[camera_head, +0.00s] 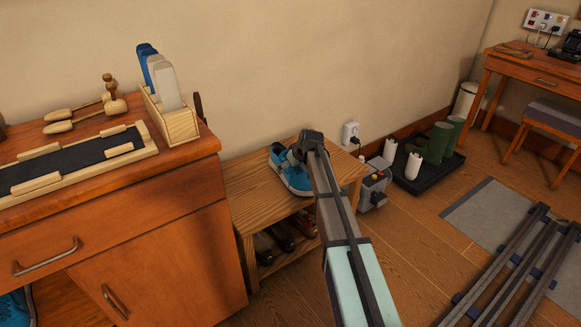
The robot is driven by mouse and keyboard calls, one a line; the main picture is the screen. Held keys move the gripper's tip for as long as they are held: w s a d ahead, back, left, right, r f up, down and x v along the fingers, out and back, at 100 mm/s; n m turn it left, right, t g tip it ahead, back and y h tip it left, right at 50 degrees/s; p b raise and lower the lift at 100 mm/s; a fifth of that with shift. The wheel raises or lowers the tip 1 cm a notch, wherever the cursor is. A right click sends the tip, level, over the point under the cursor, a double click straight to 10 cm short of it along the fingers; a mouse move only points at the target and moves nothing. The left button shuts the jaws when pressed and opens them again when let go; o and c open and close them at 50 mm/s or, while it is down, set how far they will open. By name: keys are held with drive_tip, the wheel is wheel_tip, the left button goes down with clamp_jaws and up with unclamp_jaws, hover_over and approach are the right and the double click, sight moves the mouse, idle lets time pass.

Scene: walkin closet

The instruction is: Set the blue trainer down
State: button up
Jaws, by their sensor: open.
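The blue trainer (291,177) rests on the top of a low wooden shoe rack (258,200) against the wall. It has a pale sole and looks upright. My gripper (298,152) is right at the trainer, over its upper right side, and hides part of it. The jaws are open, but I cannot see both fingertips clearly or tell whether they touch the shoe. My arm reaches in from the lower right and covers the right part of the rack.
A wooden cabinet (180,240) stands close at left, with a wooden holder (172,120) of blue and white pieces on it. A grey box (374,188) stands right of the rack. Green boots (437,143) stand on a black tray. Dark rails lie at lower right.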

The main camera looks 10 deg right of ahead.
drive_tip(key=p+v, duration=0.2)
drive_tip(key=v, duration=0.9)
drive_tip(key=shift+r, duration=0.15)
drive_tip(key=shift+o, duration=0.4)
drive_tip(key=shift+s+d+r, duration=0.15)
drive_tip(key=shift+s+r, duration=0.1)
drive_tip(key=shift+r, duration=0.15)
drive_tip(key=shift+d+p, duration=0.1)
drive_tip(key=shift+p, duration=0.2)
